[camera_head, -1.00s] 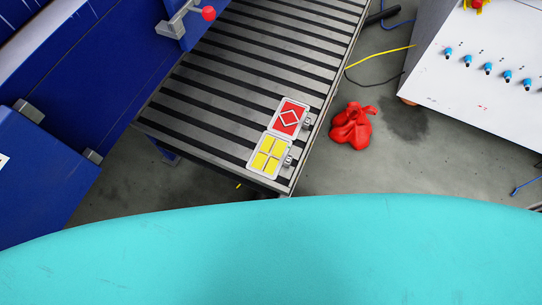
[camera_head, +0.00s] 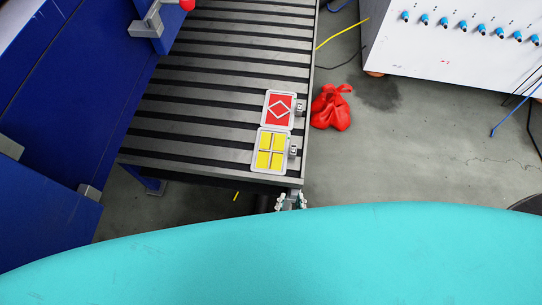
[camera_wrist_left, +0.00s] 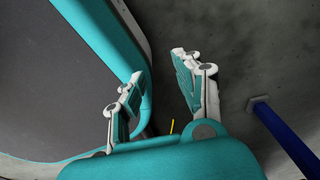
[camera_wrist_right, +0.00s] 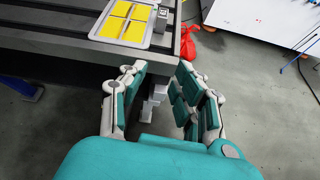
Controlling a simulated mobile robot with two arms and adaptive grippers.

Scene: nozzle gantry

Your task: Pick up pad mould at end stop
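Two flat grey-framed plates lie side by side near the end of the slatted conveyor. The nearer plate has yellow squares (camera_head: 271,150); the farther one is red with a diamond outline (camera_head: 279,109). Each has a small grey block on its right side. I cannot tell which is the pad mould. The yellow plate also shows at the top of the right wrist view (camera_wrist_right: 124,22). My right gripper (camera_head: 290,201) is just off the conveyor's near end, open and empty, apart from the plates. My left gripper (camera_wrist_left: 158,68) is open and empty, away from the conveyor.
The slatted conveyor (camera_head: 215,70) has a blue machine (camera_head: 75,110) on its left. A red crumpled thing (camera_head: 331,108) lies on the floor to its right. A white cabinet with blue fittings (camera_head: 450,50) stands farther right.

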